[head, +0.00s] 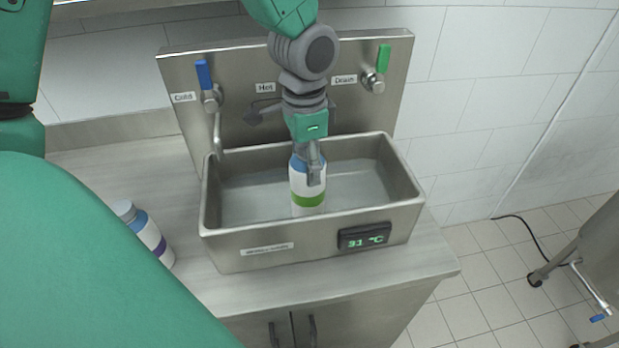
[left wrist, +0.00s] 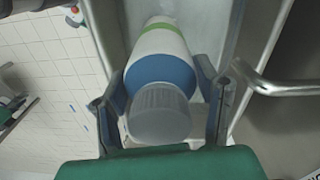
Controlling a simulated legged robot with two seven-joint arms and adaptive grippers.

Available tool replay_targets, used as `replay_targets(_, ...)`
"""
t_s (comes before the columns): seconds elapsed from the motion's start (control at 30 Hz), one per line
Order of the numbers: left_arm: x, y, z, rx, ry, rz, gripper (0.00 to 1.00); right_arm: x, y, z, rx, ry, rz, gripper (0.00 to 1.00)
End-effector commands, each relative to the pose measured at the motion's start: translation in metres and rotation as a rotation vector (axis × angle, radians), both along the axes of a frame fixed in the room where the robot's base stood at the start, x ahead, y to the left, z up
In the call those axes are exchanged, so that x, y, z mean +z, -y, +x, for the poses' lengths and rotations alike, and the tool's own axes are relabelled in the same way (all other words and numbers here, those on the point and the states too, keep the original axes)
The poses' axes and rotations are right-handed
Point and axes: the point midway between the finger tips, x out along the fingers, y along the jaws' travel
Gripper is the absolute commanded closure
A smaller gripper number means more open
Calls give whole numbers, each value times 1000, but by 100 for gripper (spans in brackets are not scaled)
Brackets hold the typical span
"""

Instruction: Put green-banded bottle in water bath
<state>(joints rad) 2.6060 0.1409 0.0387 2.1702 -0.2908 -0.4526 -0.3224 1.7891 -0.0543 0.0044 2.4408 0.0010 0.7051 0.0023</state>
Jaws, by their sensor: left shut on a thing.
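The green-banded bottle (head: 308,194) is white with a blue shoulder and a green band near its base. It is upright inside the steel water bath (head: 225,245); I cannot tell whether its base touches the floor of the bath. My left gripper (head: 311,170) comes down from above and is shut on the bottle's upper part. In the left wrist view the fingers (left wrist: 160,105) sit on both sides of the blue shoulder of the bottle (left wrist: 160,65), below its grey cap. My right gripper is not in view.
A purple-banded bottle (head: 146,234) stands on the counter left of the bath. The bath's display (head: 365,238) reads 31 °C. A blue-handled cold tap (head: 205,78) and a green-handled drain valve (head: 382,62) are on the back panel. The counter's right front corner is clear.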

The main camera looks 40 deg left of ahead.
Motion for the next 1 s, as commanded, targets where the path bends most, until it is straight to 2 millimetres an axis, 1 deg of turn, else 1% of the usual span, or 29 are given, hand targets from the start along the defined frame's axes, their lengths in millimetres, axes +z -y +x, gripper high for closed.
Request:
replay_targets(0.07, -6, 0, -1, 0, -2, 0, 96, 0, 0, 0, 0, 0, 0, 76)
replay_targets(0.23, -29, 1, -1, 0, -5, 2, 96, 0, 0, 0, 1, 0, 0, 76)
replay_targets(0.3, -35, 3, 0, 0, -2, 2, 96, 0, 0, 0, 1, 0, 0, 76)
replay_targets(0.63, -38, 2, -1, 0, -1, 2, 96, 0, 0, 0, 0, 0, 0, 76)
replay_targets(0.67, -39, 2, -1, 0, -2, 1, 40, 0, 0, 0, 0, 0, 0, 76)
replay_targets(0.7, -39, 1, -1, 0, -2, 1, 26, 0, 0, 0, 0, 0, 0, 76)
replay_targets(0.73, -39, 1, -1, 0, -2, 1, 23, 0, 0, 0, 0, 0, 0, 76)
replay_targets(1.0, -37, 1, 0, 0, -1, 1, 23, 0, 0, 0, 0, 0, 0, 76)
